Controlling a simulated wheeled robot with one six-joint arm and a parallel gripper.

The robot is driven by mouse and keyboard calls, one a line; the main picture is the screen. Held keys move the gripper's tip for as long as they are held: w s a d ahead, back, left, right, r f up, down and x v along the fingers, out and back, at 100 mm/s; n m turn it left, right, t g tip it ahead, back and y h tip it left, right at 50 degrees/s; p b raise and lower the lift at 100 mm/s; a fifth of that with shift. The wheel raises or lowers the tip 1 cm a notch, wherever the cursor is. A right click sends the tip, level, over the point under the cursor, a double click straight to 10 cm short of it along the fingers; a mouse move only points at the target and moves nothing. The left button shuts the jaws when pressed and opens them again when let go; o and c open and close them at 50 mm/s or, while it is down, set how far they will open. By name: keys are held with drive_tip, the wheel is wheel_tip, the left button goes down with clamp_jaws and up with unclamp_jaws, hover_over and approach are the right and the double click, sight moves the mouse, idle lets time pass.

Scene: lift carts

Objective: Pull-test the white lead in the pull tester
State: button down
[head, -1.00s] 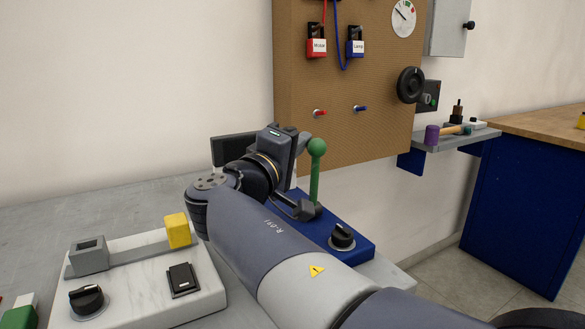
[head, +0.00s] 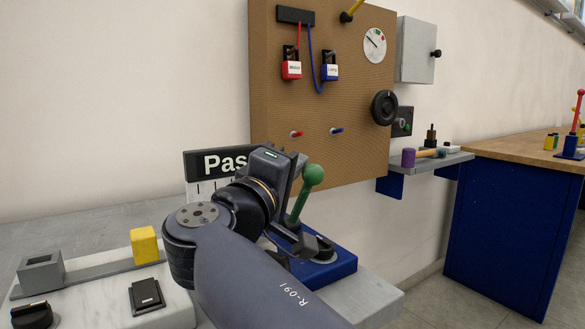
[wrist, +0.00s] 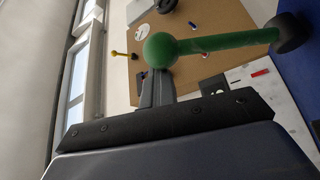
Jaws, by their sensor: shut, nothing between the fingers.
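The pull tester has a blue base (head: 335,266) with a green ball-topped lever (head: 313,175). The lever leans right. Behind it is a dark sign (head: 196,164) showing "Pas", the rest hidden by my arm. The lever's green ball (wrist: 160,50) also shows in the wrist view, right at the tips of my gripper (wrist: 157,85). My gripper is shut and empty beside the lever; I cannot tell if it touches. I cannot make out the white lead; my arm covers much of the tester.
At left a marble board carries a yellow block (head: 144,245), a grey socket block (head: 40,272) and a black switch (head: 146,296). A pegboard (head: 345,120) with padlocks stands behind. A wall shelf (head: 445,160) and a wooden-topped blue bench (head: 515,220) are at right.

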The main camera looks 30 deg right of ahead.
drive_tip(key=shift+s+f, duration=0.1)
idle(0.3)
wheel_tip(320, 180, up, 10)
drive_tip(key=p, duration=0.4)
wheel_tip(320, 180, down, 10)
drive_tip(key=b, duration=0.3)
drive_tip(key=shift+w+b, duration=0.2)
drive_tip(key=shift+b, duration=0.15)
drive_tip(key=shift+s+r, duration=0.1)
drive_tip(key=shift+r, duration=0.1)
